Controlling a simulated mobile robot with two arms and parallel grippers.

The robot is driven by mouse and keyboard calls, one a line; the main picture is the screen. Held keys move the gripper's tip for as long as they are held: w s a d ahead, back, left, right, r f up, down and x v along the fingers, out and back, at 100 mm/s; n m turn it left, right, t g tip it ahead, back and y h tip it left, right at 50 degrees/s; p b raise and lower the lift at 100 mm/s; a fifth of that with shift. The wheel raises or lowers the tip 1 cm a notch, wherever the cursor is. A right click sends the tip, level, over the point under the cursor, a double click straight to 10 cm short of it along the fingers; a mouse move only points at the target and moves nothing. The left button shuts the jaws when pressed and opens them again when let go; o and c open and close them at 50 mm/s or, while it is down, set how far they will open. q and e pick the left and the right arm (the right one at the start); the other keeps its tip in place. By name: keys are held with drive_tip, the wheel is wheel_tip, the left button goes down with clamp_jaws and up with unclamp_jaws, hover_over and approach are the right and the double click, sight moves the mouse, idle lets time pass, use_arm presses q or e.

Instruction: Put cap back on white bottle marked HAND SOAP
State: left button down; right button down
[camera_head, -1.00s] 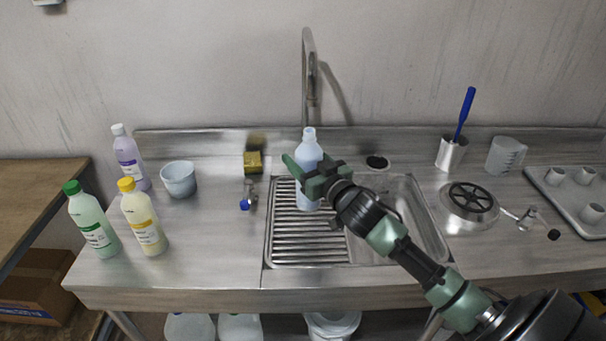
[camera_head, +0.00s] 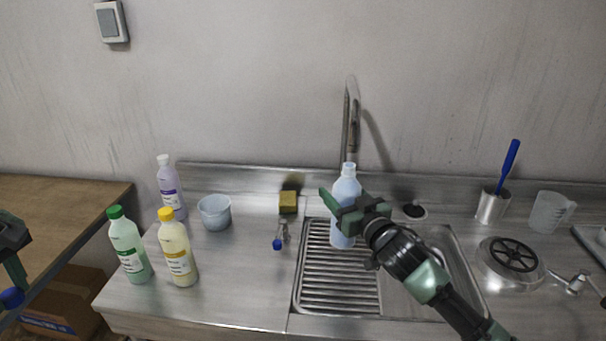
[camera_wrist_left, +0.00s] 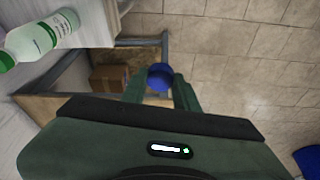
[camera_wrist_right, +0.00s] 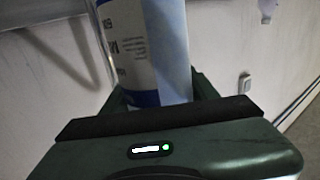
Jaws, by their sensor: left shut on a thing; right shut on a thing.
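A pale blue-white bottle (camera_head: 345,190) with a bare, uncapped neck stands upright over the ribbed drainer of the sink. My right gripper (camera_head: 352,213) is shut around its body. In the right wrist view the bottle (camera_wrist_right: 127,45) fills the jaws; its label shows only partly, so I cannot read the full name. My left gripper (camera_wrist_left: 161,92) is shut on a blue cap (camera_wrist_left: 160,76). The cap also shows in the head view (camera_head: 12,297) at the far left edge, well away from the bottle.
Green-capped (camera_head: 128,248), yellow-capped (camera_head: 177,250) and purple-labelled (camera_head: 170,188) bottles stand left on the counter. The faucet (camera_head: 350,125) rises behind the bottle.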

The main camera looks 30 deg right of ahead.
sight(19, 301)
drive_tip(key=shift+r, duration=0.15)
